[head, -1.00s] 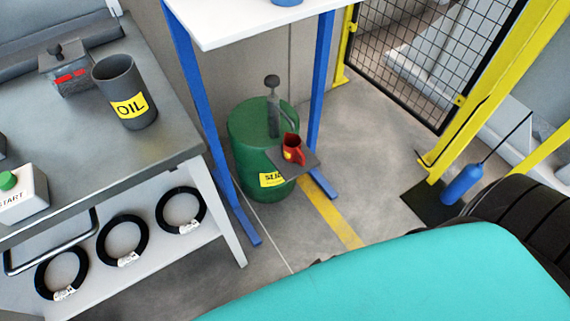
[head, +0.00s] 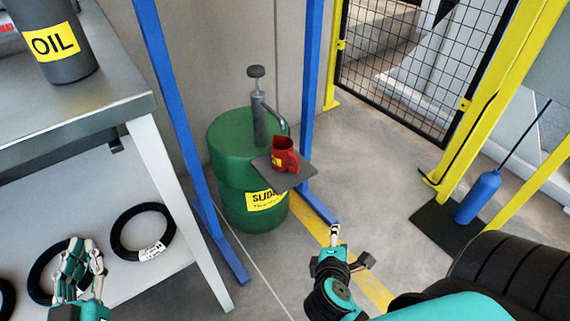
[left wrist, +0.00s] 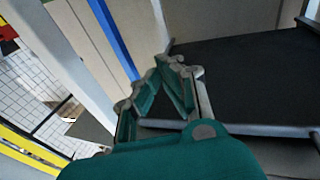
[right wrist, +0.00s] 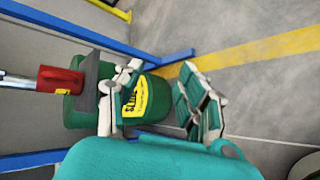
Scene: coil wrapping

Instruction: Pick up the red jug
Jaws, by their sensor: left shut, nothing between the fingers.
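The red jug (head: 285,154) stands on a small dark plate (head: 290,176) at the front of the green drum (head: 237,185), under the pump spout. It also shows in the right wrist view (right wrist: 60,79), at the left beside the pump. My right gripper (head: 336,236) is at the lower middle of the head view, apart from the jug. In the right wrist view its two fingers (right wrist: 163,95) stand apart with nothing between them. My left gripper (head: 80,260) is shut and empty, in front of the shelf at the lower left.
A blue-legged stand (head: 312,90) frames the drum. The workbench (head: 85,115) with the grey oil container (head: 52,42) is at the left, with black coils (head: 142,232) on its lower shelf. A blue cylinder (head: 478,197) and yellow fencing are at the right. Floor in front of the drum is clear.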

